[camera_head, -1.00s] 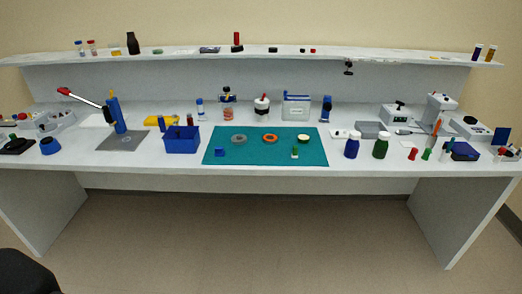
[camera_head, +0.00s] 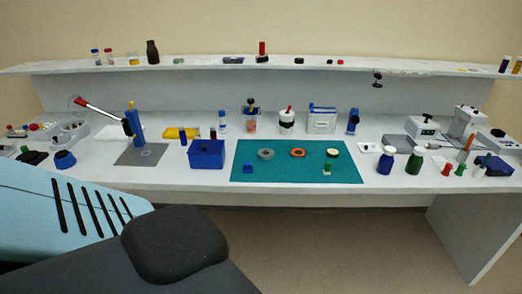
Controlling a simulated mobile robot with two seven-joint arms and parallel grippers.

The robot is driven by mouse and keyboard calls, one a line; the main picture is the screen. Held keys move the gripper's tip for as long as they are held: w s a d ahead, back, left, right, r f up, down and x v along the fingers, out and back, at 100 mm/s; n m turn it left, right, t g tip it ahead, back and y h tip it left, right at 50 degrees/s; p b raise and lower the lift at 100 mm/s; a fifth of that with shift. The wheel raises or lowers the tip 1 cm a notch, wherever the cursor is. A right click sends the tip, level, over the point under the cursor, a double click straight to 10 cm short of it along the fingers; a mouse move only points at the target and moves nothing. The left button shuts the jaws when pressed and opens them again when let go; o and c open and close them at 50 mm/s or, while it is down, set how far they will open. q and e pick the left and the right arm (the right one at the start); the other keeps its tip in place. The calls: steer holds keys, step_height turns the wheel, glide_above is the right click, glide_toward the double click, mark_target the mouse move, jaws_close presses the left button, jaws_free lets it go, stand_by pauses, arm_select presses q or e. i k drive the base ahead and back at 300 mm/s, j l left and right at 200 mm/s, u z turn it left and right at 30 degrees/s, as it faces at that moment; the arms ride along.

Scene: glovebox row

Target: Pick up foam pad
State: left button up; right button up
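I cannot single out the foam pad for certain. Neither of my grippers is in view. A light blue and black part of my own arm fills the lower left, well in front of the slab.
The green mat (camera_head: 290,175) holds several small parts, including an orange ring (camera_head: 297,153). A blue bottle (camera_head: 386,161) and a green bottle (camera_head: 415,162) stand before the slab. A blue bin (camera_head: 207,154) is left of the mat. A shelf (camera_head: 210,64) runs above.

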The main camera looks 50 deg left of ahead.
mark_target(248, 167)
steer(key=k+j+z, duration=0.15)
steer(key=j, duration=0.15)
steer(key=j+z, duration=0.15)
steer(key=j, duration=0.15)
steer(key=k+j+z, duration=0.25)
steer(key=j, duration=0.2)
steer(key=k+j+z, duration=0.1)
steer(key=k+j, duration=0.25)
steer(key=j, duration=0.25)
steer(key=k+j, duration=0.25)
steer(key=j, duration=0.15)
steer(key=k+j, duration=0.2)
steer(key=j, duration=0.2)
steer(key=k+j+z, duration=0.1)
steer(key=k+j, duration=0.15)
steer(key=j, duration=0.15)
steer(key=k+j, duration=0.2)
steer(key=j, duration=0.2)
